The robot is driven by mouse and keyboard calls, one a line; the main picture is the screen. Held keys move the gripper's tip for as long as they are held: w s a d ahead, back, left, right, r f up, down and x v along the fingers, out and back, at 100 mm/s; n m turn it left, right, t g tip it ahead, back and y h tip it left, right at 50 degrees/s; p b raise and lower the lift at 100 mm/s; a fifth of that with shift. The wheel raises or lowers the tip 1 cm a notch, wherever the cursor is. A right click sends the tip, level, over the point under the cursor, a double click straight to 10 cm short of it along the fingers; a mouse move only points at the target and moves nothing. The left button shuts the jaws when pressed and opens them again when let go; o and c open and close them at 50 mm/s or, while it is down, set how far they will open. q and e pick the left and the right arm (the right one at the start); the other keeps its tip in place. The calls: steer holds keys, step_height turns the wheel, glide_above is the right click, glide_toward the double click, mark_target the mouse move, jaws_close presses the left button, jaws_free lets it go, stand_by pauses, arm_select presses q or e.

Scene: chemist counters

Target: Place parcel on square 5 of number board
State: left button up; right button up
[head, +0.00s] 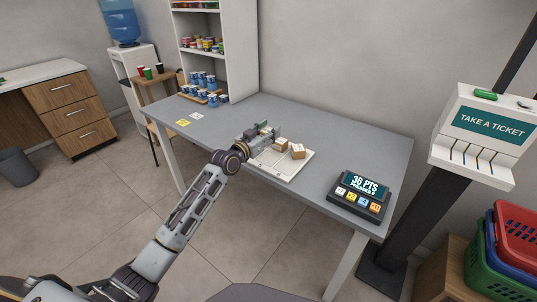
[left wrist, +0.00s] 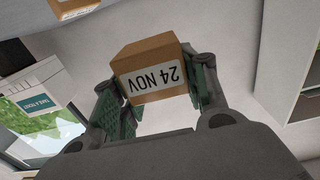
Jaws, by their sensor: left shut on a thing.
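My left gripper (head: 266,132) is over the back left part of the white number board (head: 288,176). In the left wrist view the left gripper (left wrist: 155,88) is shut on a brown cardboard parcel (left wrist: 150,55), its fingers on two opposite sides. The parcel's white label reads "24 NOV" upside down in that view. On the board's right side, a brown parcel with a white label (head: 298,151) is visible. A smaller box (head: 281,144) shows beside the gripper; I cannot tell whether it is the held one. The square numbers are not readable. My right gripper is not in view.
A dark points device (head: 359,196) reading "36 PTS" stands on the grey table (head: 326,136) right of the board. A ticket dispenser (head: 480,135) stands at the right.

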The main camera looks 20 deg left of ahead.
arm_select(q)
step_height(320, 180, down, 4)
steer(key=shift+r+b, duration=0.15)
steer(key=shift+b, duration=0.2)
steer(key=shift+f, duration=0.5)
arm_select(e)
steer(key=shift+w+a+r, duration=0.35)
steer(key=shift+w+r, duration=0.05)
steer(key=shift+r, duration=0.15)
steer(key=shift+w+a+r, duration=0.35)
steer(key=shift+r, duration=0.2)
arm_select(q)
steer(key=shift+f, duration=0.6)
steer(key=shift+f+b, duration=0.45)
steer(key=shift+f, duration=1.05)
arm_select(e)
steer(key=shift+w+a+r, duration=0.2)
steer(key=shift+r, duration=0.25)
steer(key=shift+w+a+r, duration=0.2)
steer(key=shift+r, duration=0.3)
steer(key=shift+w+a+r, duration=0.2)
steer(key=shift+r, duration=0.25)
arm_select(q)
steer(key=shift+f, duration=0.1)
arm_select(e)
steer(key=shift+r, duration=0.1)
